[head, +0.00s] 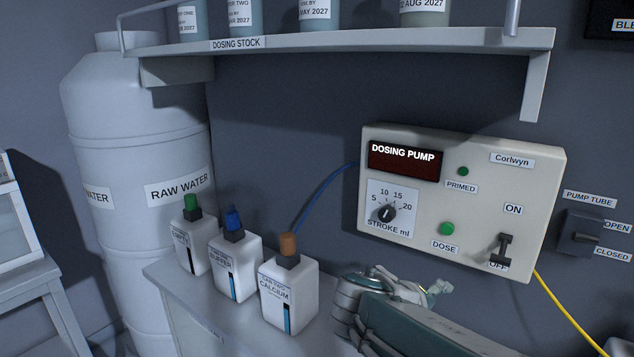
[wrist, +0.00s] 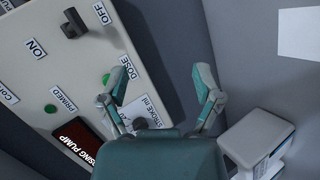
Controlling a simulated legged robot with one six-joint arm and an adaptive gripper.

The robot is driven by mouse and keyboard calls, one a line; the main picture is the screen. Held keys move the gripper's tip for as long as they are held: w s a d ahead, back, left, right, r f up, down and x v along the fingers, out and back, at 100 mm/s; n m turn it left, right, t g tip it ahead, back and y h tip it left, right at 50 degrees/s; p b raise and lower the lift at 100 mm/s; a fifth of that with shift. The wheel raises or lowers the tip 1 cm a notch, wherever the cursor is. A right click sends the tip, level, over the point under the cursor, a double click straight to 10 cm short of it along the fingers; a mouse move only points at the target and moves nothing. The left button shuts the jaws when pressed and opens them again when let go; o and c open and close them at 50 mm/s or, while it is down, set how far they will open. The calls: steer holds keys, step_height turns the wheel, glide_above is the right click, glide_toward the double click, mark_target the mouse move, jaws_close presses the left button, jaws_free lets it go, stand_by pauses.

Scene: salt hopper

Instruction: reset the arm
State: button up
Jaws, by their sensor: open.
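My gripper (wrist: 162,100) is open in the wrist view, its two teal and grey fingers spread apart with nothing between them. In the head view my arm comes in at the bottom, and my gripper (head: 436,290) shows partly, in front of the wall below the dosing pump panel (head: 470,240). The panel fills the left of the wrist view (wrist: 85,35), turned on its side, and one finger overlaps its edge there. I cannot tell how close the finger is to it.
Three labelled white bottles with green (head: 192,250), blue (head: 236,268) and orange (head: 288,295) caps stand on a bench left of my arm. A shelf (head: 380,40) hangs above. A pump tube switch (head: 585,233) and yellow cable (head: 566,312) are right. A raw water tank (head: 130,150) stands left.

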steer(key=s+a+f+m+y, duration=0.2)
steer(key=s+f+y, duration=0.1)
steer(key=s, duration=0.4)
steer(key=s+a+f+m+g+y, duration=0.1)
steer(key=s+f+m+y, duration=0.1)
steer(key=s+y, duration=0.4)
steer(key=s+m, duration=0.1)
steer(key=s, duration=0.1)
steer(key=shift+s+a+f+g+y, duration=0.3)
steer(key=shift+a+f, duration=0.05)
steer(key=shift+f, duration=0.05)
stand_by(1.1)
